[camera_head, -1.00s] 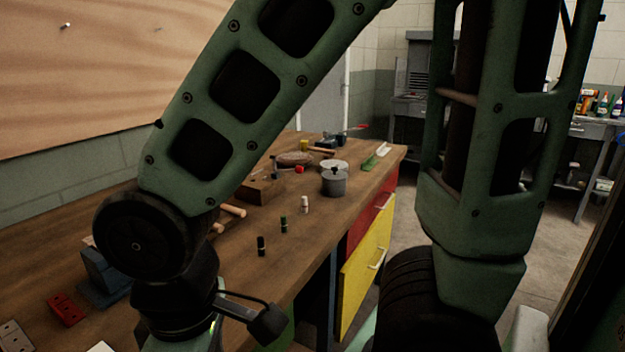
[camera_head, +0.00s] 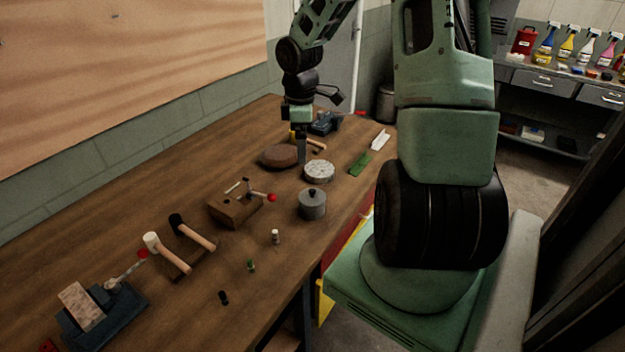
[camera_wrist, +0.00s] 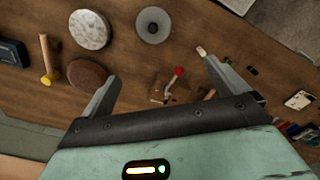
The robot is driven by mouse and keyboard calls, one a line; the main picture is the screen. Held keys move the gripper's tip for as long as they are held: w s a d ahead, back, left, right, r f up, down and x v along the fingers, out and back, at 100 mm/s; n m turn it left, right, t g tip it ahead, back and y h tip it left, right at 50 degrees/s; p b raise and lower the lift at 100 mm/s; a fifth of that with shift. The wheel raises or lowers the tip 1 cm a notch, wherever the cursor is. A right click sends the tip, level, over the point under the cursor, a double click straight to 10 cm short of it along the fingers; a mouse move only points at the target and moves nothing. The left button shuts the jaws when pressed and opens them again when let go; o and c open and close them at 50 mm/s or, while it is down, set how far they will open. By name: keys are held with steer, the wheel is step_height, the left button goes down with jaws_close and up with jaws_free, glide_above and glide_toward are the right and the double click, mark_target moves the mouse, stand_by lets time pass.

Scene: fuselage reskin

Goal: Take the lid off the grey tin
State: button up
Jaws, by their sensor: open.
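The grey tin (camera_head: 312,208) stands upright on the wooden bench near its right edge. Its lid (camera_head: 312,193), with a dark knob on top, is on it. In the wrist view the tin (camera_wrist: 153,25) shows from above at the top centre, with the knob in its middle. My gripper (camera_head: 302,155) is beyond the tin, above the bench by the brown round block. In the wrist view my gripper (camera_wrist: 160,70) is open and empty, its fingers spread wide, with the tin past the fingertips.
A speckled round disc (camera_head: 319,171) and a brown round block (camera_head: 279,157) lie behind the tin. A wooden block with a red-knobbed lever (camera_head: 236,208) sits left of it. Small bottles (camera_head: 275,237) stand in front. Mallets (camera_head: 192,232) and a blue vise (camera_head: 100,315) are further left.

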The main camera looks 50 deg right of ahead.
steer(key=d, duration=0.2)
steer(key=p, duration=0.1)
glide_above(311, 190)
steer(key=f, duration=1.1)
steer(key=shift+w+a+f, duration=0.25)
steer(key=shift+f, duration=0.1)
steer(key=shift+s+d+f+p, duration=0.15)
steer(key=shift+f+p, duration=0.2)
steer(key=shift+f, duration=1)
steer(key=shift+s+d+f+p, duration=0.1)
steer(key=shift+f+p, duration=0.2)
steer(key=shift+f, duration=1.05)
steer(key=c, duration=1.1)
